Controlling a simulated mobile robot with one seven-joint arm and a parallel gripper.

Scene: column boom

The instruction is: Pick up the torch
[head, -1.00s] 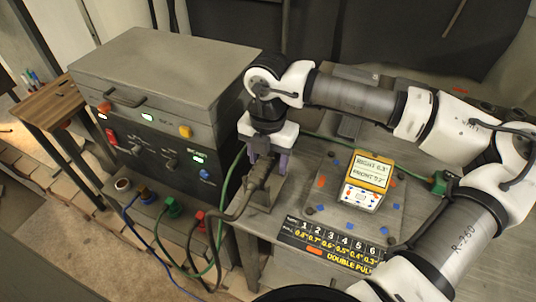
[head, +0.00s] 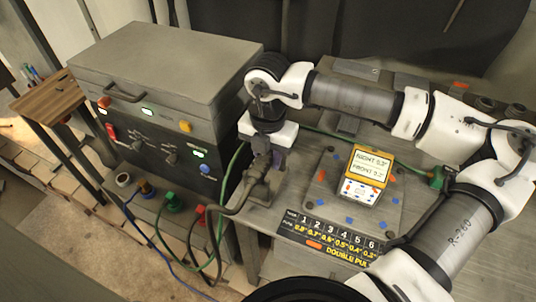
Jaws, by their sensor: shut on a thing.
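The torch (head: 254,187) is dark grey, with a thick cable running from its lower end down to the front of the welding machine. It stands near the left edge of the metal bench (head: 265,222). My gripper (head: 262,155) points down from above, and its fingers are shut on the upper part of the torch. The wrist and the fingers hide the torch's top. Whether the torch still touches its support cannot be told.
The grey welding machine (head: 165,60) stands close on the left. A yellow display device (head: 370,172) sits on a plate to the right, behind a black number chart (head: 330,236). Cables (head: 222,235) hang between machine and bench. A wooden side table (head: 48,98) is at far left.

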